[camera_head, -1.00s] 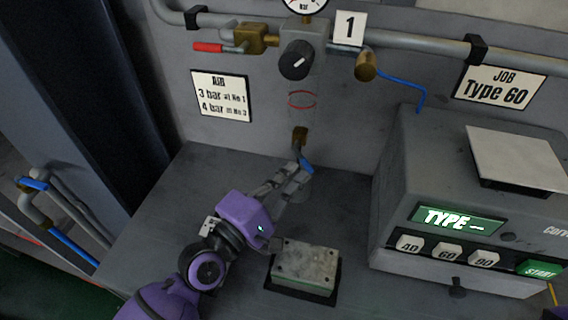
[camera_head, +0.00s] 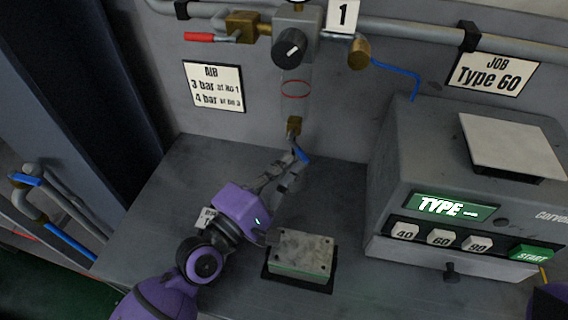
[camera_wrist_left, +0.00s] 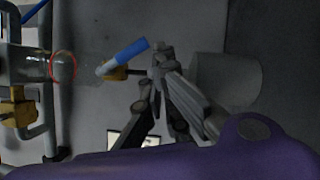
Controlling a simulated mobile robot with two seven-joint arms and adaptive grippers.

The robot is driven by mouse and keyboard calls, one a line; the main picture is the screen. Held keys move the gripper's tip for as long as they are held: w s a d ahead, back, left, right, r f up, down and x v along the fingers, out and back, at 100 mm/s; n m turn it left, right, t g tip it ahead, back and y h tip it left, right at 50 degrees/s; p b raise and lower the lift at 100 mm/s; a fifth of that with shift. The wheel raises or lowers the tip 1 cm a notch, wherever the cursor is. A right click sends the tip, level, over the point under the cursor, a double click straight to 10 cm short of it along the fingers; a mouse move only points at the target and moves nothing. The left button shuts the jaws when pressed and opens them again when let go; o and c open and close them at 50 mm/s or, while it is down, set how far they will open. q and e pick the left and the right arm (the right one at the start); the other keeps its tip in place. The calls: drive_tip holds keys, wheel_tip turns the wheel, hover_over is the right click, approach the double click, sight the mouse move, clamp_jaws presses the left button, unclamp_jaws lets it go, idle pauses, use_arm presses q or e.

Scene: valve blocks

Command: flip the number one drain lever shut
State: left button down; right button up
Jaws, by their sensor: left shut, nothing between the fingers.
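The number one drain lever (camera_head: 301,154) has a blue grip and hangs slanting down to the right from the brass drain fitting (camera_head: 294,126), under the clear bowl below the "1" sign (camera_head: 342,15). My left gripper (camera_head: 283,174) is shut and empty, just below and left of the lever. In the left wrist view the lever's blue grip (camera_wrist_left: 131,50) points towards the closed fingertips (camera_wrist_left: 159,58), with a small gap in the picture; contact is hard to judge. My right gripper is out of view.
A metal block (camera_head: 303,255) sits on the bench in front of the gripper. The grey console (camera_head: 400,150) stands on the right. A red lever (camera_head: 199,37) and black knob (camera_head: 290,48) are above. A grey cylinder (camera_wrist_left: 225,80) is behind the fingers in the wrist view.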

use_arm(q)
drive_tip(key=v, duration=1.2)
